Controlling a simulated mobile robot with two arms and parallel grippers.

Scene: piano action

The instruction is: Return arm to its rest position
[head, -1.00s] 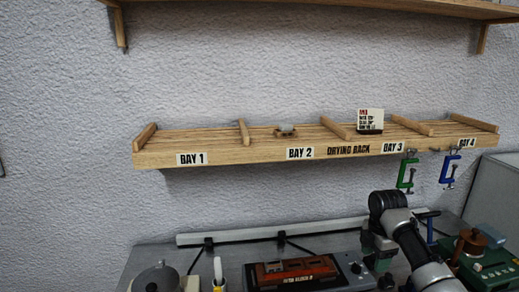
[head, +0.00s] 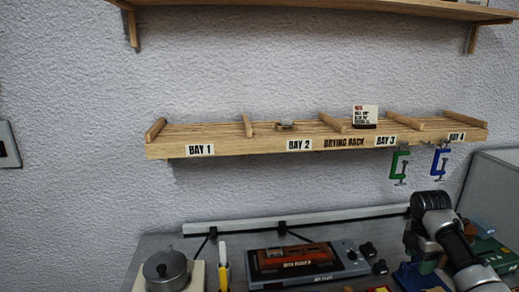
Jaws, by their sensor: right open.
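My right arm comes in from the lower right, bent at a dark, rounded joint in front of the bench's right part. My right gripper (head: 413,246) hangs below that joint over the bench; its fingertips are hard to make out. It is open, and I see nothing held in it. My left arm and gripper are out of view.
A wooden drying rack (head: 222,146) with labelled bays is on the wall, holding a small piece (head: 286,126) in bay 2 and a white card (head: 365,115). Green (head: 398,166) and blue (head: 440,161) clamps hang below.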

